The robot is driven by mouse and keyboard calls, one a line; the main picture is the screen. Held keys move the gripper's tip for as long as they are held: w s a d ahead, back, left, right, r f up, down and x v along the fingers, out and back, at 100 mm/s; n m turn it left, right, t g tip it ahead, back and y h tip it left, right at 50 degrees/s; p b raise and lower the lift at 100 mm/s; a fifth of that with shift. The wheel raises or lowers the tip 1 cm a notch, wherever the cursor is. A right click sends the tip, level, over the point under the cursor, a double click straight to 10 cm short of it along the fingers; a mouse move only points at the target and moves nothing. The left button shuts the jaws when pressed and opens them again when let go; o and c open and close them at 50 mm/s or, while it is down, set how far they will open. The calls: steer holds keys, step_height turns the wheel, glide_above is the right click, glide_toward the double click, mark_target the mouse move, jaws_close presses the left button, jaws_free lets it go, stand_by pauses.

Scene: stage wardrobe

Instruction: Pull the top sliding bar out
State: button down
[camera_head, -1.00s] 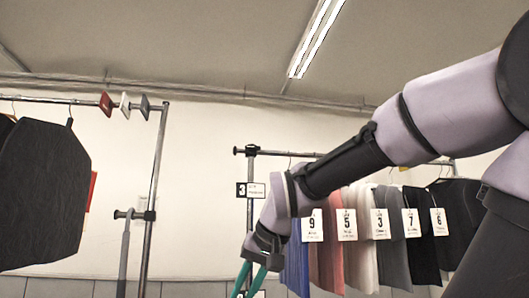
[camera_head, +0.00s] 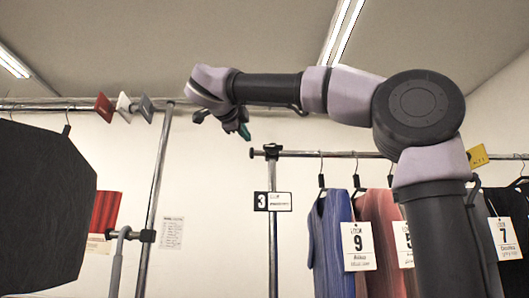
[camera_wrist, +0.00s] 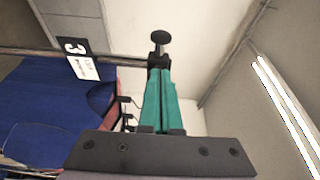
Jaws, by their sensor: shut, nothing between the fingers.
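The top sliding bar (camera_head: 340,154) runs level across the top of the right-hand rack, with hangers on it. Its dark end knob (camera_head: 252,153) sticks out left of the collar on the upright post; the knob (camera_wrist: 160,37) also shows in the wrist view. My gripper (camera_head: 246,135) is up and just left of the post top, above the bar in the picture. In the wrist view its teal fingers (camera_wrist: 160,72) are together and empty. I see no contact with the knob.
A sign marked 3 (camera_head: 272,201) is on the post. Blue (camera_head: 331,240) and pink garments with number tags hang close to the right. A left rack has a dark garment (camera_head: 45,205) and coloured blocks on its rail. Wall lies open between the racks.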

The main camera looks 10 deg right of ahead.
steer(key=x, duration=1)
steer(key=shift+r, duration=0.35)
